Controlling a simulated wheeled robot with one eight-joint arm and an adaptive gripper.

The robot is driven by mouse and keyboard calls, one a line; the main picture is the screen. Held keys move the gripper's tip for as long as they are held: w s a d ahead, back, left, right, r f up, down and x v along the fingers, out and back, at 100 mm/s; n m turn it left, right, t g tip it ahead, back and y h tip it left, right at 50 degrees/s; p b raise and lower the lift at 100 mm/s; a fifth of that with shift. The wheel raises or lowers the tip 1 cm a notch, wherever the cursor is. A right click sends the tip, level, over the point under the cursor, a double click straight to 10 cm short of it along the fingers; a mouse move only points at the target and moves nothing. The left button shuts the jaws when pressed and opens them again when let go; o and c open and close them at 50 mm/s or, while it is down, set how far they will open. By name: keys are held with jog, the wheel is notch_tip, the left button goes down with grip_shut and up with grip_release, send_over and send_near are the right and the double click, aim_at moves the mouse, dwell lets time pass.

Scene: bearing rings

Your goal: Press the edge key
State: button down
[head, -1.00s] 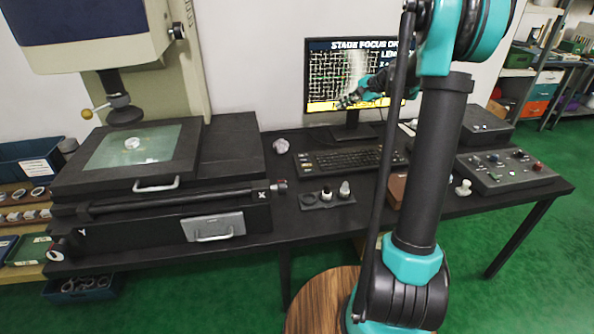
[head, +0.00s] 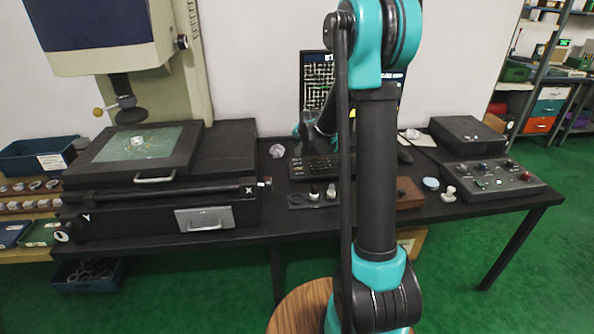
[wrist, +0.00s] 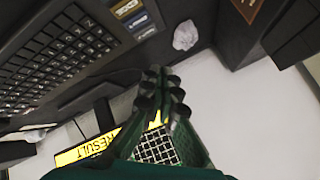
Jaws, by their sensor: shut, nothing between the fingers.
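The black keyboard (head: 308,168) lies on the desk in front of the monitor, partly hidden behind my arm in the head view. My gripper (wrist: 163,88) is shut and empty, beside the keyboard's end in the wrist picture and apart from the keys. The head view does not show its fingertips clearly.
The monitor (head: 314,85) stands behind the keyboard. A crumpled whitish lump (head: 277,150) lies left of the keyboard and shows in the wrist view (wrist: 186,35). The measuring machine's stage (head: 228,150) stands at left. A control box (head: 490,182) and brown block (head: 408,194) are at right.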

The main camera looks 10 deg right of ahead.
jog(key=shift+d+f, duration=0.1)
jog(key=shift+f, duration=4.3)
jog(key=shift+f, duration=0.1)
jog(key=shift+f, duration=0.3)
jog(key=shift+f, duration=0.35)
jog(key=shift+r, duration=0.75)
jog(key=shift+r, duration=2.5)
